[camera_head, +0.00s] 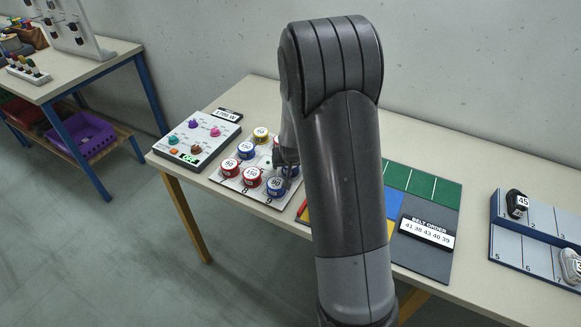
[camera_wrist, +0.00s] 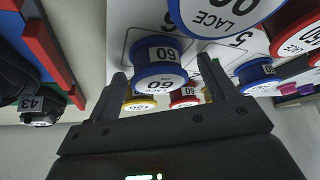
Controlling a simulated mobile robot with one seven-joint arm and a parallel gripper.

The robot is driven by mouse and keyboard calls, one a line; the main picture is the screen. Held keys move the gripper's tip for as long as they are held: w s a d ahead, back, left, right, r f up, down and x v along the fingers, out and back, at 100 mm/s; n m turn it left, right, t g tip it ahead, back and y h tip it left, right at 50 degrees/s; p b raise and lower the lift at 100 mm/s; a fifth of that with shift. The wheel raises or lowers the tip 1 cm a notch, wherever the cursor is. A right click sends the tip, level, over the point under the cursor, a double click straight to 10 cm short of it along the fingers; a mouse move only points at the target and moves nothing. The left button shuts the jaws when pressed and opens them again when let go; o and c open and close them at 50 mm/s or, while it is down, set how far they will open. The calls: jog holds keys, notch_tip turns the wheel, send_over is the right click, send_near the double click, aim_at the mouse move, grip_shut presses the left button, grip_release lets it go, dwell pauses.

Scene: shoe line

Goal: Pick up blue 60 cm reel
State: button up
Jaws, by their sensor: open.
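The blue 60 cm reel (camera_wrist: 158,62) stands on the white numbered board in the wrist view, its label upside down there. My gripper (camera_wrist: 163,76) is open, with one dark finger to each side of this reel in the picture. The fingers hold nothing, and I cannot tell how far their tips are from the reel. In the head view my gripper (camera_head: 285,154) is partly covered by my arm, and the reel is mostly hidden there. A larger-looking blue reel marked 90 (camera_head: 276,187) stands close by and fills the top of the wrist view (camera_wrist: 222,14).
Red reels (camera_head: 252,177), another blue reel (camera_head: 246,150) and a yellow reel (camera_head: 261,134) crowd the board. A control panel (camera_head: 197,140) is left of it. A belt order sign (camera_head: 426,233) and a shoe rack (camera_head: 540,217) are to the right.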

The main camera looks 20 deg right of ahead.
jog(key=c, duration=1.1)
jog(key=shift+o, duration=0.2)
